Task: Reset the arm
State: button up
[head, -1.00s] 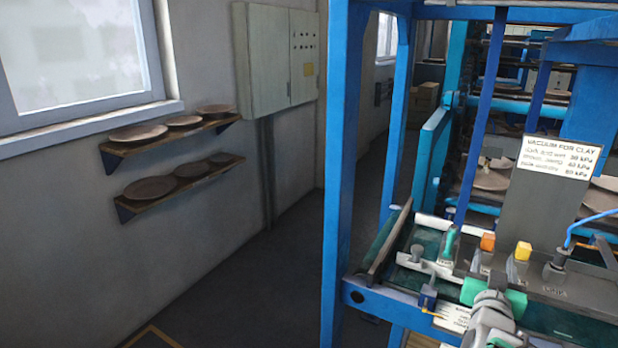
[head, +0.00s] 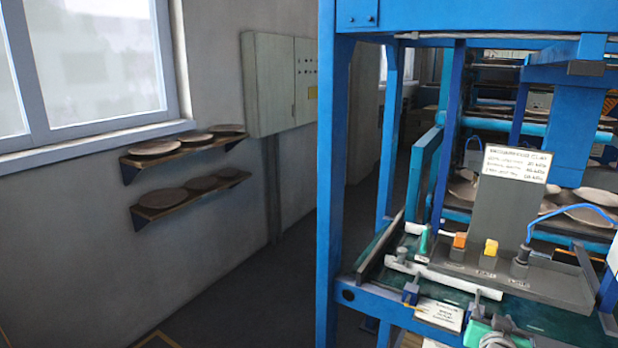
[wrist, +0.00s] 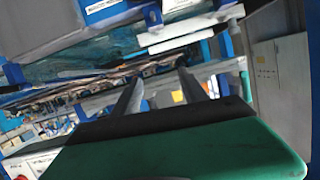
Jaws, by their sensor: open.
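My arm shows at the bottom right of the head view, in front of the blue machine, with a green part at its end; its fingertips cannot be made out there. In the wrist view my gripper (wrist: 155,88) shows as two dark fingers standing apart beyond a green body. Nothing shows between the fingers. A grey control panel (head: 505,220) with a white vacuum notice (head: 517,162) stands on the machine bench, behind my arm. An orange knob (head: 460,240) and a yellow knob (head: 491,247) sit on its base.
The blue machine frame (head: 340,200) has an upright post left of the bench. Several plates stand on racks (head: 600,241) behind the panel. Two wall shelves (head: 190,197) hold plates at left, near a grey cabinet (head: 270,85). The floor (head: 250,300) between wall and machine is clear.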

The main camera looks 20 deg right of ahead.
jog(key=s+a+f+g+y, duration=0.85)
jog(key=s+a+f, duration=0.35)
jog(key=a+f, duration=0.25)
jog(key=w+a+r+n+p, duration=0.1)
jog(key=w+a+r+n, duration=0.2)
jog(key=a, duration=0.5)
jog(key=w+a+r+n+t+y+p, duration=0.1)
jog(key=w+a+r+n, duration=0.2)
jog(key=a, duration=0.6)
jog(key=w+a+r+n+y, duration=0.1)
jog(key=w+a+r+n, duration=0.3)
jog(key=a, duration=0.5)
notch_tip(320, 180, up, 2)
jog(key=shift+r+t+p, duration=0.15)
jog(key=shift+t+p, duration=0.2)
jog(key=shift+p, duration=0.05)
